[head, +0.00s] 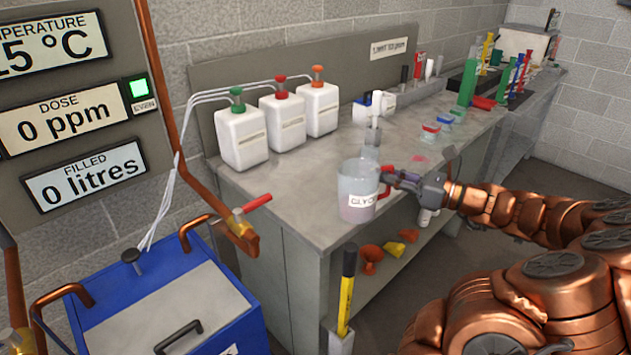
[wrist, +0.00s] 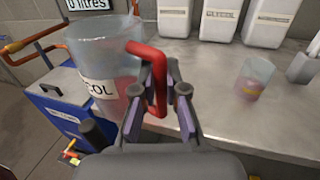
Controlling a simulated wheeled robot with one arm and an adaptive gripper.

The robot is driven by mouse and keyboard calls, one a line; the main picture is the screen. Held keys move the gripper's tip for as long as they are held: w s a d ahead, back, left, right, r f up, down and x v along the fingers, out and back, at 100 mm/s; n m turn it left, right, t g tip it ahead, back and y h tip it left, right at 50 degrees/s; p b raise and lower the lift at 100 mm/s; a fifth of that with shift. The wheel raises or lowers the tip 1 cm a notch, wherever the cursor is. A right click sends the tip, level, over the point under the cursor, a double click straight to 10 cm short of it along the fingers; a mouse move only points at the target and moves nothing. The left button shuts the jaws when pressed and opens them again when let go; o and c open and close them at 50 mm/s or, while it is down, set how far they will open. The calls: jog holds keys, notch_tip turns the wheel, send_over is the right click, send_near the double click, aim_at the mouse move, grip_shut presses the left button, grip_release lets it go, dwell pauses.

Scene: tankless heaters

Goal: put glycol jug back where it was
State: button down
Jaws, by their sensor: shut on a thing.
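The glycol jug (head: 357,188) is a clear vessel with pink liquid low inside, a white label and a red handle. It is upright at the front edge of the grey bench (head: 300,205). It also fills the upper left of the wrist view (wrist: 103,62). My gripper (head: 390,180) is shut on the red handle, which shows between the fingers in the wrist view (wrist: 160,95). The jug seems held clear of the bench top, but its exact height is hard to tell. Its base is partly hidden in the wrist view.
White canisters with green, red and orange caps (head: 283,118) stand along the back. A smaller clear beaker with pink liquid (wrist: 255,78) stands on the bench. Racks and coloured tubes (head: 490,75) fill the far end. A blue cabinet (head: 160,325) is at left. Bench space before the canisters is clear.

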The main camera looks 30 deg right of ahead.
jog(key=shift+w+a+f+p, duration=0.25)
jog(key=shift+w+f, duration=0.6)
jog(key=shift+w, duration=1.7)
jog(key=shift+w+a+f+p, duration=0.15)
jog(key=shift+w+a+f, duration=0.45)
jog(key=shift+w, duration=2)
jog(key=shift+w+a+f+p, duration=0.15)
jog(key=shift+w+f, duration=0.9)
jog(key=shift+w, duration=1.5)
jog(key=shift+d+f, duration=0.1)
jog(key=c, duration=1.2)
grip_release()
